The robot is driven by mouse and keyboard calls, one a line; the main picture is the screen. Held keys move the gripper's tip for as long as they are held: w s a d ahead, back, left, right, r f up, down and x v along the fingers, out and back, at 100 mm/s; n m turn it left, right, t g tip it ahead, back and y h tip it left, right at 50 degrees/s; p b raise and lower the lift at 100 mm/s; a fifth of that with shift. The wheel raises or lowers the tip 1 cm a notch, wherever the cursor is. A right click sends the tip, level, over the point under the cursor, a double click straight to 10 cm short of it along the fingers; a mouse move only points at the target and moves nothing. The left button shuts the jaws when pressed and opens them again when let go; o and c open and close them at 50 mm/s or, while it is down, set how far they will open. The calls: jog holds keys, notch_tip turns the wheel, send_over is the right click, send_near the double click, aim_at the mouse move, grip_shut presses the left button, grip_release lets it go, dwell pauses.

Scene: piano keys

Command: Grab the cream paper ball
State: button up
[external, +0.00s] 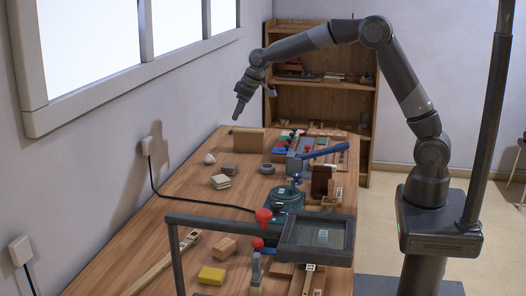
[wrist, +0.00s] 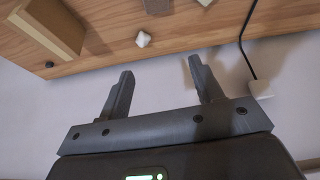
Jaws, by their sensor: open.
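The cream paper ball (external: 209,159) is a small crumpled lump on the wooden table, near its left edge by the wall. It also shows in the wrist view (wrist: 143,39), near the table's edge and beyond my fingertips. My gripper (external: 237,113) is raised above the far part of the table, up and to the right of the ball in the external view. In the wrist view my gripper (wrist: 160,66) has its two fingers spread apart with nothing between them. The ball is apart from the fingers.
A cardboard-coloured box (external: 248,140) stands behind the ball. A brown block (external: 230,169), a stack of cream pads (external: 221,182) and a dark ring (external: 267,168) lie nearby. A black cable (external: 165,193) runs from the wall outlet across the table. Tools crowd the right side.

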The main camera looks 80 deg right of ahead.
send_near(212, 155)
jog(key=x, duration=0.5)
jog(key=shift+s+f, duration=0.25)
jog(key=shift+f, duration=0.1)
jog(key=shift+w+x, duration=0.25)
jog(key=shift+x, duration=2.15)
jog(key=shift+r, duration=0.1)
jog(key=shift+c, duration=0.3)
jog(key=c, duration=1)
jog(key=shift+r, duration=0.1)
